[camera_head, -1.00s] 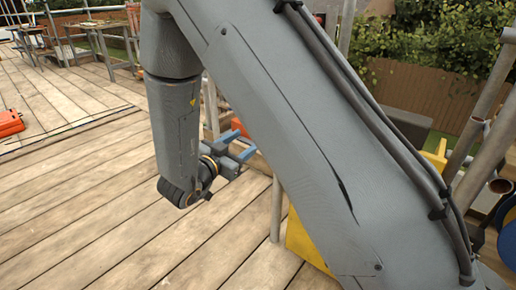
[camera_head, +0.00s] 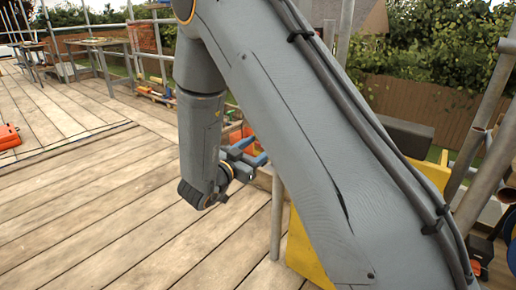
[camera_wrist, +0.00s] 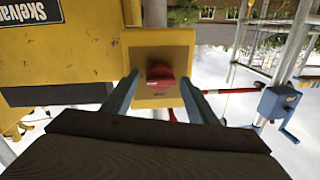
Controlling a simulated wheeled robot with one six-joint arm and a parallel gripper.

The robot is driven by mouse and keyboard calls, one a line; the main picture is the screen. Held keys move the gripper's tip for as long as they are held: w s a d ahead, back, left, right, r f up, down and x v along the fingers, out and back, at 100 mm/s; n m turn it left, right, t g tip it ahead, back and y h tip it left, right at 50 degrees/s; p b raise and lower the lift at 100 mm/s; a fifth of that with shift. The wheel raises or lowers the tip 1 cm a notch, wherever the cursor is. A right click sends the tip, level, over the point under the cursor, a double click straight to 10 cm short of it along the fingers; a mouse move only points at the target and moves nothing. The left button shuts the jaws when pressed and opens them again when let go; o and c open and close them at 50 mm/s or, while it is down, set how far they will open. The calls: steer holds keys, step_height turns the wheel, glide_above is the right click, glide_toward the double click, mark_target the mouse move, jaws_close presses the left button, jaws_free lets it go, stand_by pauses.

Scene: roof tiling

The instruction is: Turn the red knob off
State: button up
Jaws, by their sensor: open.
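The red knob (camera_wrist: 160,77) sits on a yellow box (camera_wrist: 180,45) and shows near the middle of the wrist view, which looks upside down. My gripper (camera_wrist: 160,90) is open, with one blue finger on each side of the knob in that view. The fingers appear apart from the knob, though the distance in depth is hard to tell. In the head view my gripper (camera_head: 248,152) shows its blue fingers pointing right, partly behind my arm. The knob is hidden there.
Metal scaffold poles (camera_head: 277,215) stand near my arm. A blue winch-like device with a crank (camera_wrist: 280,105) is at the right. The plank floor (camera_head: 90,220) at left is mostly clear, with an orange case (camera_head: 9,136).

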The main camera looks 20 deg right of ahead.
steer(key=c, duration=1)
steer(key=shift+p, duration=0.4)
steer(key=n+p, duration=0.3)
steer(key=p, duration=0.1)
steer(key=n+p, duration=0.3)
steer(key=p, duration=0.2)
steer(key=shift+s+d+r+g, duration=0.1)
steer(key=shift+r+g, duration=0.1)
steer(key=shift+g, duration=0.1)
steer(key=n+p, duration=0.4)
steer(key=n, duration=0.1)
steer(key=n+g+p, duration=0.1)
steer(key=n+p, duration=0.2)
steer(key=n, duration=0.2)
steer(key=shift+w+f+n+p, duration=0.1)
steer(key=shift+w+n+p, duration=0.1)
steer(key=shift+n+p, duration=0.2)
